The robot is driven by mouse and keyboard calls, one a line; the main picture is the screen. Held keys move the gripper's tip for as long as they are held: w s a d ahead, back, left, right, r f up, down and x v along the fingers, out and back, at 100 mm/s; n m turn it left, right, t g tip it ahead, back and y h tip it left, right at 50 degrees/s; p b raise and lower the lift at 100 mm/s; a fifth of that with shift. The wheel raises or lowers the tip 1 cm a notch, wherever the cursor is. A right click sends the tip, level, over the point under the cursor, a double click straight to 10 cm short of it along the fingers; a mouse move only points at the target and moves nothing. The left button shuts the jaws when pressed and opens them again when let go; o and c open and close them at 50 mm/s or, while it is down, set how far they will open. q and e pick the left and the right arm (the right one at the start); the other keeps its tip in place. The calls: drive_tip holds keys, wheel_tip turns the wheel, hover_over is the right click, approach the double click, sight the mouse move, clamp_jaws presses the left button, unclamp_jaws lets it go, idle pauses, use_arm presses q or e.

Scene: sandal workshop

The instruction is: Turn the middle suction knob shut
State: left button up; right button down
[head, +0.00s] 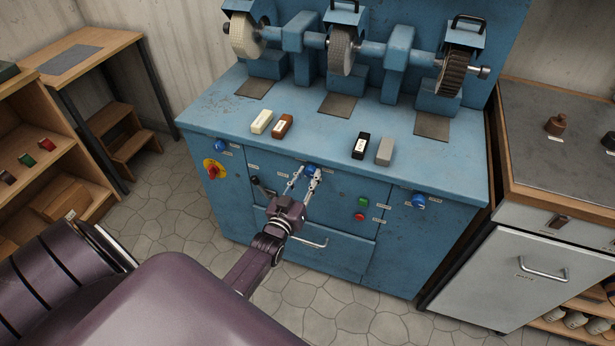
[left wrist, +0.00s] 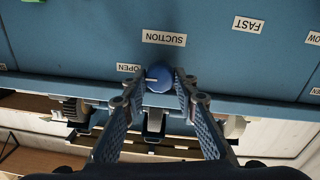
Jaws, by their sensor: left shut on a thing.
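The middle suction knob (head: 311,169) is a small blue knob on the front panel of the blue grinding machine. In the left wrist view the knob (left wrist: 157,79) stands below a SUCTION label, and its white pointer line points left, towards the OPEN label (left wrist: 128,68). My left gripper (head: 304,181) is at the panel with one finger on each side of the knob. It is shut on the knob, with its fingers (left wrist: 159,84) along the knob's sides. My right gripper is not in view.
Other blue knobs sit at the left (head: 220,145) and right (head: 418,201) of the panel. A red-yellow switch (head: 214,169), a black lever (head: 257,182) and a green button (head: 363,201) are nearby. A drawer handle (head: 311,243) lies below my gripper. Several polishing bars lie on the bench top.

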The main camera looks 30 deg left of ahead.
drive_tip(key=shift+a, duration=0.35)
use_arm(q)
drive_tip(key=shift+n, duration=0.4)
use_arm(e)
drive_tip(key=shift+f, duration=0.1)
use_arm(q)
drive_tip(key=n+b, duration=0.1)
drive_tip(key=n, duration=0.3)
drive_tip(key=shift+f+n, duration=0.15)
drive_tip(key=shift+n, duration=0.15)
drive_tip(key=n+b, duration=0.1)
drive_tip(key=n, duration=0.2)
drive_tip(key=shift+n, duration=0.4)
drive_tip(key=n+b, duration=0.2)
drive_tip(key=n, duration=0.3)
drive_tip(key=shift+f+y+b, duration=0.1)
drive_tip(key=shift+y+b, duration=0.25)
drive_tip(key=shift+y, duration=0.05)
drive_tip(key=shift+n+b, duration=0.65)
drive_tip(key=shift+n, duration=1.35)
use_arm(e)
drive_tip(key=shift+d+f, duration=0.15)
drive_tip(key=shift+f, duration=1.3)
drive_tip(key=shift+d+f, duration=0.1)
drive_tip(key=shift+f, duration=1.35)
use_arm(q)
drive_tip(key=shift+n, duration=0.3)
